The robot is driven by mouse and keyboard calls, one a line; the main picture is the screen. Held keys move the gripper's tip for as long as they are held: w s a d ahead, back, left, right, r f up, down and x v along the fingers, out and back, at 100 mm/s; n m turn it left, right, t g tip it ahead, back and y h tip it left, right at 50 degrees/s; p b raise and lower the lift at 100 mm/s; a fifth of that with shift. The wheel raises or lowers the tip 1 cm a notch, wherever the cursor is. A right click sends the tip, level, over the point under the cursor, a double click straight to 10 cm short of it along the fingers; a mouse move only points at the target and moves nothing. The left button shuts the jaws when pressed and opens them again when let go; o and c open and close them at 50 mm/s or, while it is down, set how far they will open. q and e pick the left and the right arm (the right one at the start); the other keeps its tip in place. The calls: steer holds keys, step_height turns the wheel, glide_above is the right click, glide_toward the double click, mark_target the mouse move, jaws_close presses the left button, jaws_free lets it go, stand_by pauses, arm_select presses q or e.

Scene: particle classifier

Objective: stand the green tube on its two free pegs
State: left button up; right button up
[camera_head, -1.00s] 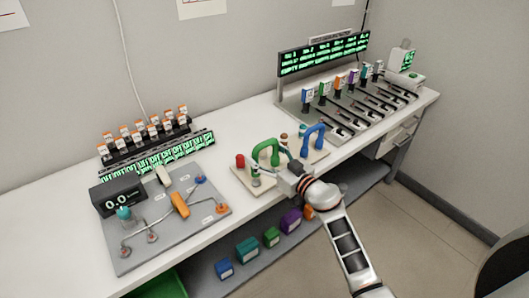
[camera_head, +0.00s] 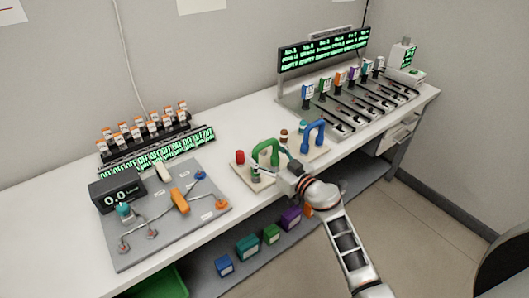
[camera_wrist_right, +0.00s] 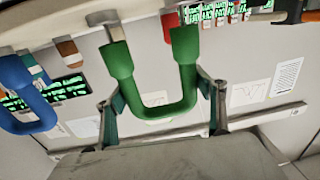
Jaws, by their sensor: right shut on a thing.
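The green tube (camera_head: 265,149) is a U-shaped piece, arch upward, at the beige peg board (camera_head: 246,184). In the right wrist view the green tube (camera_wrist_right: 150,108) shows inverted, between the two fingers of my right gripper. My right gripper (camera_head: 283,169) is shut on it, reaching in from the board's front right. In the wrist view a grey peg (camera_wrist_right: 113,32) is close to the tube's left end; whether the ends are seated or just above pegs I cannot tell. My left gripper is not in view.
A blue tube (camera_head: 314,134) stands on the board's right side. A grey panel with pipes (camera_head: 160,222) lies left, and a rack of slides (camera_head: 350,105) stands right. Bare white table lies behind the board.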

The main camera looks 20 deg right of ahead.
steer(key=shift+f+b, duration=0.35)
steer(key=shift+f, duration=0.5)
steer(key=o, duration=1.3)
steer(key=shift+c, duration=0.2)
steer(key=v, duration=1.2)
